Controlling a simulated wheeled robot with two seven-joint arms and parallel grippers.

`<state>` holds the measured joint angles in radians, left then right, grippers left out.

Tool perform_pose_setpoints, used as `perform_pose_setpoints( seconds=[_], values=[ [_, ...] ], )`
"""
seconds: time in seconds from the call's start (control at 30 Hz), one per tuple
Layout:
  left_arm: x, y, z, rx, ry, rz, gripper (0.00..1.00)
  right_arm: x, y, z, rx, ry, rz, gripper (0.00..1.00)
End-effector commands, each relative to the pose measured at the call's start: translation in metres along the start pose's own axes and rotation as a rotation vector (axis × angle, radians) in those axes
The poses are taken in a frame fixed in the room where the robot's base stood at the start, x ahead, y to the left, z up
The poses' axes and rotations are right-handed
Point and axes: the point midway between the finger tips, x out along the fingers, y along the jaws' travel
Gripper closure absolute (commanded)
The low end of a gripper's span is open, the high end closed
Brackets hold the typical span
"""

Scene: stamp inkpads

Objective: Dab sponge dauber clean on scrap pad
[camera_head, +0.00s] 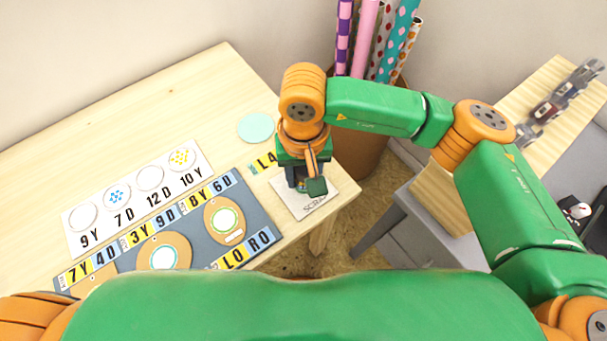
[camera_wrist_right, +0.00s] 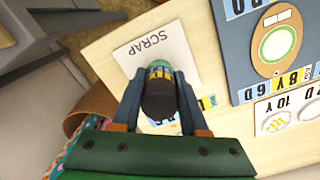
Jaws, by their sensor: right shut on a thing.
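My right gripper (camera_head: 307,186) is over the white scrap pad (camera_head: 290,205) at the table's right corner. In the wrist view, the gripper (camera_wrist_right: 162,108) is shut on the sponge dauber (camera_wrist_right: 159,98), which has a dark round body and a yellow and blue band. The dauber appears in front of the lower part of the scrap pad (camera_wrist_right: 130,62), labelled SCRAP. In the head view the gripper mostly hides the dauber. My left gripper is not in view.
A white card (camera_head: 130,197) with several circles and a grey board (camera_head: 262,222) with inkpads and labels lie to the left. A pale teal disc (camera_head: 256,128) lies behind. Rolls of wrapping paper (camera_head: 365,35) stand in a bin beyond the table. The back left tabletop is clear.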

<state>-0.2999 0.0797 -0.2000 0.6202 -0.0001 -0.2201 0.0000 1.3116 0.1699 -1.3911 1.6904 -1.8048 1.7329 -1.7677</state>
Motion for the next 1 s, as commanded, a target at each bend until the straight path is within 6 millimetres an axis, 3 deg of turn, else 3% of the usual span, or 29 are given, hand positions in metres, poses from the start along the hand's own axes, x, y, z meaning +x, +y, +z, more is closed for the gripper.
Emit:
perform_pose_setpoints(
  seconds=[0.27, 0.63, 1.0],
  values=[
    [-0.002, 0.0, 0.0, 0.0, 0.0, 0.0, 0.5, -0.003, 0.0, 0.0, 0.0, 0.002, 0.0, 0.97],
    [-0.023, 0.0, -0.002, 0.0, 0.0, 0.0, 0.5, -0.045, 0.0, 0.0, 0.001, 0.002, 0.0, 0.97],
    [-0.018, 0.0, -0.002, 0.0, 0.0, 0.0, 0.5, -0.042, 0.0, 0.0, 0.0, 0.002, 0.0, 0.97]
  ],
)
